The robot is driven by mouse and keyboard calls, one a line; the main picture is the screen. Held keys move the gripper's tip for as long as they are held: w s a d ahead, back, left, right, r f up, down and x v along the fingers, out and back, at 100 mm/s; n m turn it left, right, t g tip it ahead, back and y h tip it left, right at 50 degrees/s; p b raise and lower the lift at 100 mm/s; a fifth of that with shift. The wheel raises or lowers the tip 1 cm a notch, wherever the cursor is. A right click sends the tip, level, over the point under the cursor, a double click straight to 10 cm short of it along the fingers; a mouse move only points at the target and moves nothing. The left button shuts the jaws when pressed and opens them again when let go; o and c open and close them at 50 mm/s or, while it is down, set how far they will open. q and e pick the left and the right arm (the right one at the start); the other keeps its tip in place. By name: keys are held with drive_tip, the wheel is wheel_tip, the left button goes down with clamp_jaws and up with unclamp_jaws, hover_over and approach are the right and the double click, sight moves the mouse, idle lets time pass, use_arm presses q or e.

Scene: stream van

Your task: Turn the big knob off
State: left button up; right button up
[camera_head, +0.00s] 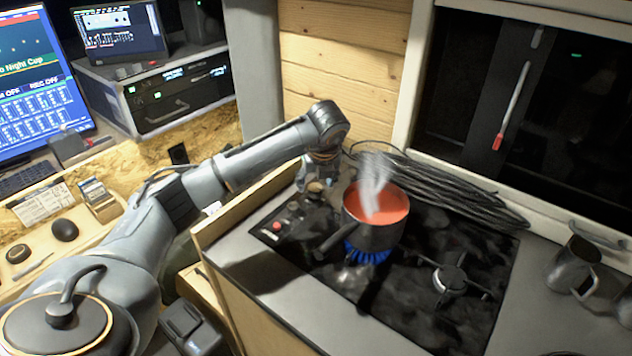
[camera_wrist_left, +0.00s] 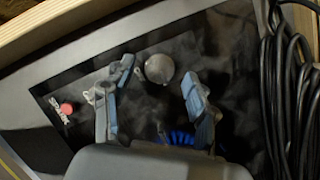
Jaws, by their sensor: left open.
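The big knob (camera_wrist_left: 159,68) is a round grey knob on the black cooktop (camera_wrist_left: 222,50). In the left wrist view it sits between the fingertips of my left gripper (camera_wrist_left: 157,75), which is open, with a gap on both sides. In the head view my left gripper (camera_head: 312,180) points down over the cooktop's knob area, partly covering it. A smaller red-topped knob (camera_head: 277,226) lies at the cooktop's left edge; it also shows in the left wrist view (camera_wrist_left: 66,108). A blue flame (camera_head: 368,254) burns under a dark pot. My right gripper is not in view.
The steaming pot (camera_head: 374,234) of red liquid stands close to my left gripper, its handle toward the front left. Coiled black cable (camera_head: 455,192) lies behind the cooktop. A wooden edge (camera_head: 240,208) borders the counter's left. Metal mugs (camera_head: 575,268) stand at right.

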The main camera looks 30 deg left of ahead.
use_arm(q)
drive_tip(key=shift+x, duration=1.05)
drive_tip(key=c, duration=1.2)
drive_tip(key=shift+o, duration=0.2)
